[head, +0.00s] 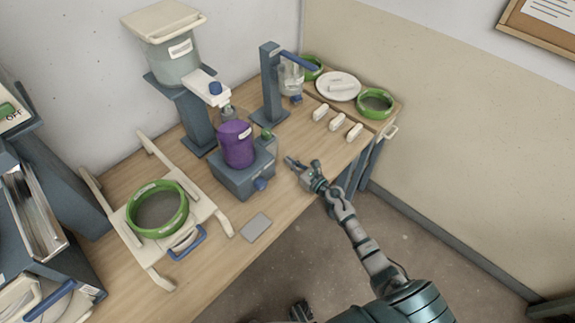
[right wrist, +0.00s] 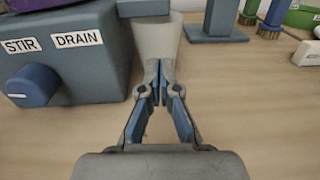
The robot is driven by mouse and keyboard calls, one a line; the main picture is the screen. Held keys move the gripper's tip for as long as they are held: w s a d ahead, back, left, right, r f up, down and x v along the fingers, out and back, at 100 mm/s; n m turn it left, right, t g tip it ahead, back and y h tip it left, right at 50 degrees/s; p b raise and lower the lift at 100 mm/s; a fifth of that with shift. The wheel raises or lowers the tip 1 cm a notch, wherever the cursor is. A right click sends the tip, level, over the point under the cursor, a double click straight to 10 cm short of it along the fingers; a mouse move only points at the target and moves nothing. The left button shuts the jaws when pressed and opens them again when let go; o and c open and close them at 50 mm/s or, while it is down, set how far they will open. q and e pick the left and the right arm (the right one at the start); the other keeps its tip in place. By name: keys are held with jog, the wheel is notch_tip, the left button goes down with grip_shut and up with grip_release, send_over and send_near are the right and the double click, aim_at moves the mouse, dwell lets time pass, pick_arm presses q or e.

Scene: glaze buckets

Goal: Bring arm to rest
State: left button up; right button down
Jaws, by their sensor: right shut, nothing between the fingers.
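My right gripper (head: 292,163) is over the table's front edge, just right of the grey mixer base that carries a purple bucket (head: 238,144). In the right wrist view the right gripper (right wrist: 160,85) has its fingers together and holds nothing. The mixer base (right wrist: 75,65), with labels STIR and DRAIN and a blue knob (right wrist: 34,85), stands close on its left. A pale cup-like thing (right wrist: 158,40) is straight beyond the fingertips; I cannot tell whether they touch it. A dark gripper-like part shows at the bottom of the head view, too cut off to read as my left gripper.
A bucket dispenser (head: 172,55) and a blue-grey stand (head: 270,85) rise at the back. A green-rimmed sieve (head: 157,208) sits on a cream frame at the left. Several white blocks (head: 337,122) and a plate (head: 338,86) are at the right. A grey card (head: 256,227) lies at the front edge.

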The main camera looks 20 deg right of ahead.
jog(key=v, duration=0.8)
jog(key=shift+s+d, duration=0.2)
jog(key=shift+d, duration=0.15)
jog(key=shift+w+a+f, duration=0.1)
jog(key=shift+a, duration=0.05)
